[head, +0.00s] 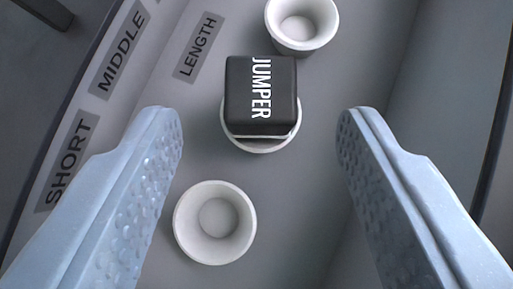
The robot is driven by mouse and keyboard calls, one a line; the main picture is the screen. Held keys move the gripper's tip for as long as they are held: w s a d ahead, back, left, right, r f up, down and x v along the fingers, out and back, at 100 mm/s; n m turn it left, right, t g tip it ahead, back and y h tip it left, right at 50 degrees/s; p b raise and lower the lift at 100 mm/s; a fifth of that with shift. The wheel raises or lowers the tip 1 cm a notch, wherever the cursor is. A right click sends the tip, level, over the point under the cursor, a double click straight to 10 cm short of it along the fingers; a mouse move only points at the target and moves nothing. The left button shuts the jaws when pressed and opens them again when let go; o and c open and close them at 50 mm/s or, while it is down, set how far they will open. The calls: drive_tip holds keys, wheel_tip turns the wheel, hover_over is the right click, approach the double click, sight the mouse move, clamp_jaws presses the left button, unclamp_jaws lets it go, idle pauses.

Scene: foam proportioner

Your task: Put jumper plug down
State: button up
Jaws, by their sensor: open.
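The jumper plug (261,95) is a black block with white JUMPER lettering. It sits in or on the middle white round cup (262,146), whose rim shows below and beside it. My gripper (259,125) is open, with one light blue finger on each side of the plug. Both fingers are clear of it, with a gap on either side. The inside of the middle cup is hidden by the plug.
An empty white cup (215,222) is nearer, below the plug, and another white cup (301,24) is farther up. Labels SHORT (68,161), MIDDLE (124,48) and LENGTH (198,47) lie on the left. A raised edge runs along the right.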

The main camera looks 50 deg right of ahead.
drive_tip(key=v, duration=0.5)
drive_tip(key=s+d+r+n+t+y, duration=0.1)
drive_tip(key=s+d+r+n+t, duration=0.15)
drive_tip(key=s+r, duration=0.4)
drive_tip(key=s+d+r+n+t+y, duration=0.2)
drive_tip(key=s+r+n, duration=0.1)
drive_tip(key=r, duration=0.6)
drive_tip(key=s+d+r+n+t+y, duration=0.1)
drive_tip(key=s+d+r+n+t, duration=0.2)
drive_tip(key=r, duration=0.4)
drive_tip(key=s+r+n+t+y, duration=0.1)
drive_tip(key=s+r, duration=0.2)
drive_tip(key=s, duration=0.3)
drive_tip(key=s+r+n+t+y, duration=0.1)
drive_tip(key=s+r+t+y, duration=0.1)
drive_tip(key=s, duration=0.5)
drive_tip(key=shift+a+r+n, duration=0.35)
drive_tip(key=shift+a+r, duration=0.05)
drive_tip(key=shift+a, duration=0.1)
